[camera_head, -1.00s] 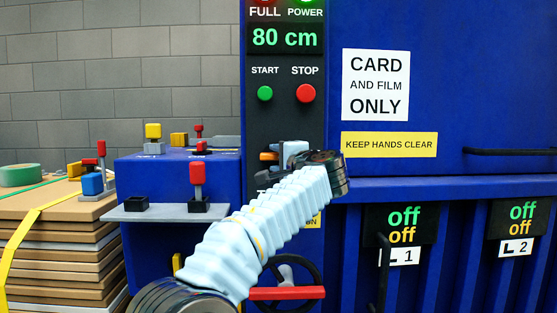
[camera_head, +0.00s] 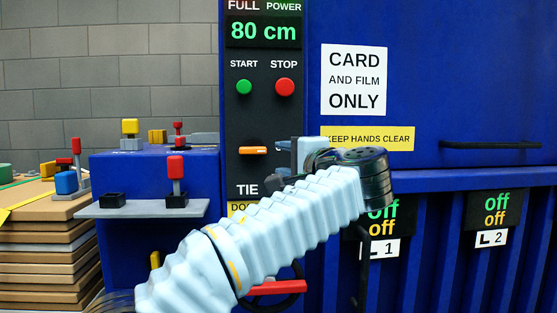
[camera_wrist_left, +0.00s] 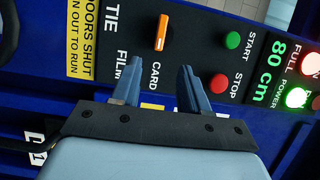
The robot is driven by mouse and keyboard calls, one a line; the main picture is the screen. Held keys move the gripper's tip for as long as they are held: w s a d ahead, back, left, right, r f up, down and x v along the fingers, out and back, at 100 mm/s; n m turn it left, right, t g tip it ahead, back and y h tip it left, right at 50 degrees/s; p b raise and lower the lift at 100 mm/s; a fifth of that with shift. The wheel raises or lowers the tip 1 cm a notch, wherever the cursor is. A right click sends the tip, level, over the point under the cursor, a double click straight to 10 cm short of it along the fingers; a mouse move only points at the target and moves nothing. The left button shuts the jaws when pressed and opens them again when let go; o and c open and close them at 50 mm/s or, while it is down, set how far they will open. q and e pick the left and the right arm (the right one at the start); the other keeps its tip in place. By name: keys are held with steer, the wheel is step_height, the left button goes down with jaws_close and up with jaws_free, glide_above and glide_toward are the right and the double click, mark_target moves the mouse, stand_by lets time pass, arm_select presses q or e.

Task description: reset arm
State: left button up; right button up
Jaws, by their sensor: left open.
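My left arm, in a pale blue sleeve, reaches up across the head view. My left gripper (camera_head: 292,158) is in front of the control panel (camera_head: 234,110), just right of the orange selector knob (camera_head: 252,150). In the left wrist view the two fingers (camera_wrist_left: 160,68) are apart with nothing between them. The orange knob (camera_wrist_left: 162,31) shows beyond the fingertips, clear of them, its white tip towards the word CARD. In the head view the wrist partly hides the gripper. My right gripper is in neither view.
The blue machine carries a green start button (camera_head: 244,87), a red stop button (camera_head: 285,87) and a black handle bar (camera_head: 490,145). A grey shelf (camera_head: 140,209) with a red-topped lever (camera_head: 176,167) juts out at left. Flat cardboard (camera_head: 45,240) is stacked beyond it.

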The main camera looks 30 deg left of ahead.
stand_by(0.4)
